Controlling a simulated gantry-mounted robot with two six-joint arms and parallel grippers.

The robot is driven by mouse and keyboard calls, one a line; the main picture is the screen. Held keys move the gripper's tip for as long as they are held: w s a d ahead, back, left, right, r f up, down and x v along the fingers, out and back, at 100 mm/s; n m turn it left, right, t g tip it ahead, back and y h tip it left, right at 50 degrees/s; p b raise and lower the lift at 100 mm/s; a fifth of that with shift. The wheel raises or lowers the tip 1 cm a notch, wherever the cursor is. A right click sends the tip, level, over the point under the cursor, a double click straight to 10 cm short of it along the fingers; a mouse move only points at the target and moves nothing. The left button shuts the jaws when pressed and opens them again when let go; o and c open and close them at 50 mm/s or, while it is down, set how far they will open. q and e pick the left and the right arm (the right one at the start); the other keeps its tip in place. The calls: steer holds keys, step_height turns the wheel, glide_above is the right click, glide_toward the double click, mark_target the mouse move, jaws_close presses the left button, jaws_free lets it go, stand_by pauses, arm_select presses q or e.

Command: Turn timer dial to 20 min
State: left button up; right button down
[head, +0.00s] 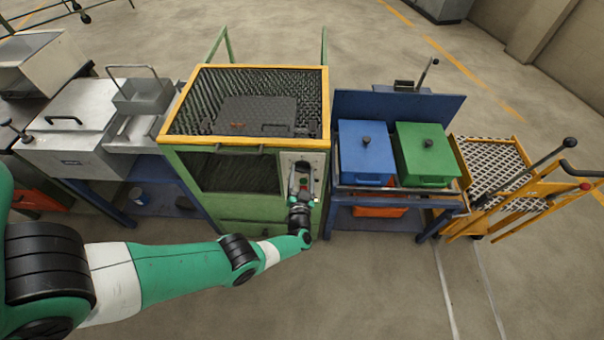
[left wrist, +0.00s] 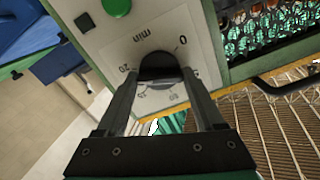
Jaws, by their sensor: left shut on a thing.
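The timer dial (left wrist: 158,68) is a dark round knob on a pale panel (left wrist: 197,35). The panel print shows "min", "0" and "20" around the knob, turned in the left wrist view. My left gripper (left wrist: 160,80) is shut on the knob, one finger on each side. The knob's pointer cannot be made out. In the head view my left gripper (head: 300,190) is at the panel (head: 312,160) on the front right of the green furnace (head: 245,210), and it covers the dial. My right gripper is not in view.
A green button (left wrist: 117,7) and a black square (left wrist: 84,22) are on the panel near the dial. The furnace has a yellow-rimmed mesh top (head: 262,70). Blue (head: 365,155) and green (head: 425,155) lidded boxes stand right of it. The floor in front is clear.

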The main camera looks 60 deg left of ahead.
arm_select(q)
steer(key=shift+m, duration=0.9)
steer(key=o, duration=1.4)
steer(key=p+v, duration=0.3)
steer(key=v, duration=0.8)
steer(key=shift+s+d+p, duration=0.15)
steer(key=shift+d+p, duration=0.1)
steer(key=shift+p, duration=0.15)
